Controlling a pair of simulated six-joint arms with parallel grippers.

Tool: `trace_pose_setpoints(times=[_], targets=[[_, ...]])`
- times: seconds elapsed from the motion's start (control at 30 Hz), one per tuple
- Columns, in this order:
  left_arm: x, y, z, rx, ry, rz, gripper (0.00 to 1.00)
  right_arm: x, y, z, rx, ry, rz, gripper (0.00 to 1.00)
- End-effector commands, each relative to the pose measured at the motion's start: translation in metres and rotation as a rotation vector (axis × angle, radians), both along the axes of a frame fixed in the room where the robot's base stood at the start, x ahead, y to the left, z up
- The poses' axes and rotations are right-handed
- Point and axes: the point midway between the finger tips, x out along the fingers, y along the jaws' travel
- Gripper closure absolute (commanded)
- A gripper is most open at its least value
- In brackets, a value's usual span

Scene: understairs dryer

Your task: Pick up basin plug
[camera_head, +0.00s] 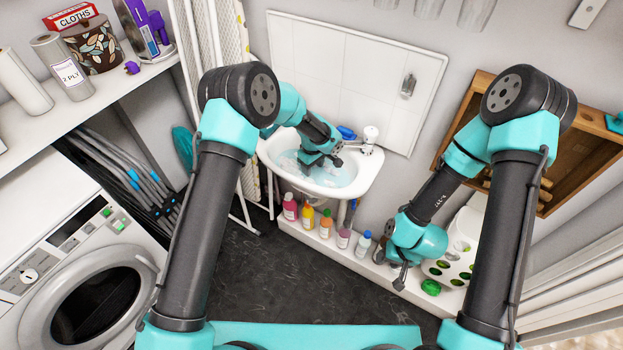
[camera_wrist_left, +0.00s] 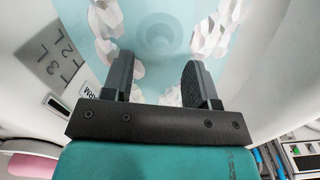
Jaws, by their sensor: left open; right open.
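The white basin (camera_head: 362,188) holds pale blue water with white foam clumps. In the left wrist view, a blurred round shape (camera_wrist_left: 156,38) lies under the water ahead of the fingers; it looks like the plug or drain, but I cannot tell which. My left gripper (camera_head: 338,162) is inside the basin area, over or in the water. In the left wrist view its two dark fingers (camera_wrist_left: 156,85) are apart with nothing between them. The basin plug is not clear in the head view. My right gripper (camera_head: 401,280) hangs empty at the right, below basin level.
Several coloured bottles (camera_head: 325,224) stand on a ledge under the basin. A white tap (camera_head: 370,138) and a blue item (camera_head: 347,132) are at the basin's back rim. A white-and-green pot (camera_head: 457,262) and wooden box (camera_head: 583,165) are at right. A dryer (camera_head: 85,280) stands at left.

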Motion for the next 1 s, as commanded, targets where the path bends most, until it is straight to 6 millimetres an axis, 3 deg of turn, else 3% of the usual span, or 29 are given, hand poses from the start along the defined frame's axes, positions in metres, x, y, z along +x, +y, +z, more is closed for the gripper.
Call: trace_pose_setpoints(times=[0.17, 0.5, 1.0], targets=[[0.0, 0.001, -0.01, 0.001, 0.001, 0.0, 0.47, 0.0, 0.0, 0.0, 0.0, 0.0, 0.0, 0.57], [0.001, 0.003, -0.05, 0.0, 0.001, 0.0, 0.47, 0.0, 0.0, 0.0, 0.0, 0.0, 0.0, 0.57], [0.002, 0.002, -0.052, -0.001, 0.0, 0.0, 0.47, 0.0, 0.0, 0.0, 0.0, 0.0, 0.0, 0.57]])
